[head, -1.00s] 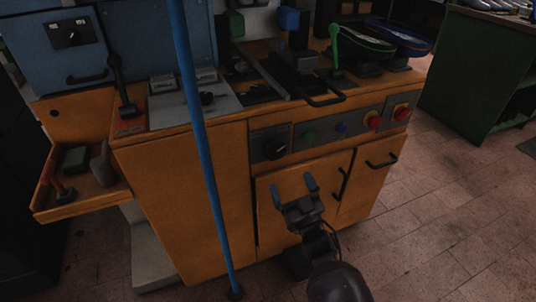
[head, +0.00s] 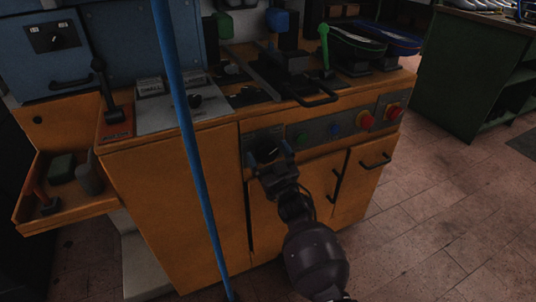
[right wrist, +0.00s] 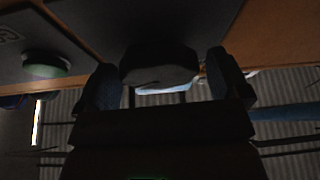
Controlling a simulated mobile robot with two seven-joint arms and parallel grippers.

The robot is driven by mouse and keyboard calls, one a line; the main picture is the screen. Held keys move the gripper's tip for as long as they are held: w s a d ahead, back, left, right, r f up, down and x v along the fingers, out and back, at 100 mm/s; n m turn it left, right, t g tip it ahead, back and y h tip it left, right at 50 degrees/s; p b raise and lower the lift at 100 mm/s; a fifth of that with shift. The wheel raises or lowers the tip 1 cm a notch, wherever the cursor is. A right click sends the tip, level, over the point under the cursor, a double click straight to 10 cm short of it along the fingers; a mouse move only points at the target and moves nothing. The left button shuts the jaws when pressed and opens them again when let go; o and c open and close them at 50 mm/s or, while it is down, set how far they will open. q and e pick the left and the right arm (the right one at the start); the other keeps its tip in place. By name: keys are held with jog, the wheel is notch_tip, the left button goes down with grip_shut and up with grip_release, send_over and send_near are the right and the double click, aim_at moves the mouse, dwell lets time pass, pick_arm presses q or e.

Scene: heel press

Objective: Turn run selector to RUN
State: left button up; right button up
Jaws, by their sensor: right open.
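The run selector appears to be the dark rotary knob (head: 265,147) at the left end of the grey strip on the front of the orange bench. My right gripper (head: 270,158) is open right in front of it. In the right wrist view the dark knob (right wrist: 158,66) sits between the two blue-padded fingers of my right gripper (right wrist: 168,82). Gaps on both sides are hard to judge in the dark, and contact is not clear. I cannot read the selector's markings or setting. My left gripper is not in view.
A blue pole (head: 187,120) stands in front of the bench, left of my arm.

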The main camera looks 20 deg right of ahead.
jog(key=c, duration=0.6)
jog(key=shift+c, duration=1.6)
